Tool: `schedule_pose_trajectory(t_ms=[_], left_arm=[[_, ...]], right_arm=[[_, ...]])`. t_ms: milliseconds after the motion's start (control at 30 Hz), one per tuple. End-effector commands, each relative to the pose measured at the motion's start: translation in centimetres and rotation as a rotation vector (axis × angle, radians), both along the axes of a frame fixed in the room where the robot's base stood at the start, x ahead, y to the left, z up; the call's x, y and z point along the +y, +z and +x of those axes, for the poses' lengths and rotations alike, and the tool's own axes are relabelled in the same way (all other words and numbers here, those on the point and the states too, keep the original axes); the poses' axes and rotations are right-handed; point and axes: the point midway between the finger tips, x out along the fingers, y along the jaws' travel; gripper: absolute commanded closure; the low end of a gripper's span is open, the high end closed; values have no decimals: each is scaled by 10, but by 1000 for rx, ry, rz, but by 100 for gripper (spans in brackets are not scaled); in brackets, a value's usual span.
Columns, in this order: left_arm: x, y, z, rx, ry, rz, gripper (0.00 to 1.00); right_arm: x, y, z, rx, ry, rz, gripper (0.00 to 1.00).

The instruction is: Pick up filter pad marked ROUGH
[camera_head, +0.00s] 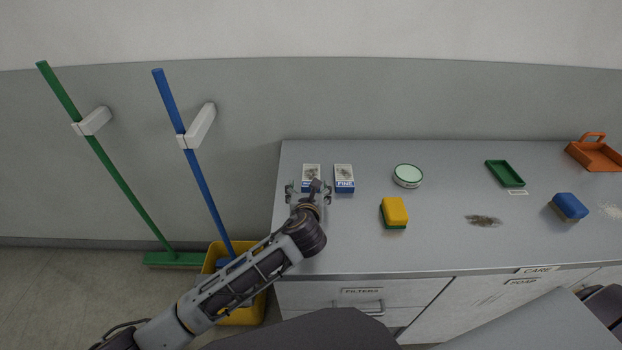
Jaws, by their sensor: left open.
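Two small packets with grey pictures and blue label bands lie side by side near the left end of the counter. The right packet (344,178) reads FINE. The label of the left packet (311,171) is mostly hidden by my left gripper and wrist, so I cannot read whether it says ROUGH. My left gripper (308,187) is open, with its fingers apart to the left and right of the left packet's lower part. I cannot tell its height above the counter. My right gripper is not in view.
The grey counter (440,250) also holds a yellow-green sponge (394,212), a round tin (407,176), a green tray (505,173), a blue sponge (568,207), a dark stain (483,220) and an orange dustpan (595,153). A drawer labelled FILTERS (350,293) is shut below.

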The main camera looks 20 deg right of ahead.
Motion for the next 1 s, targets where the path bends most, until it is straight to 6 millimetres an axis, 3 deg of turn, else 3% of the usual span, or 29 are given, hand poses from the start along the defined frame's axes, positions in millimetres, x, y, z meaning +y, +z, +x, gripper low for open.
schedule_pose_trajectory(t_ms=[367,1000], left_arm=[[-3,-3,5,0,1,0,21],[-19,-22,42,0,0,1,21]], right_arm=[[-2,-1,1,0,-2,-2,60],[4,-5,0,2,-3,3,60]])
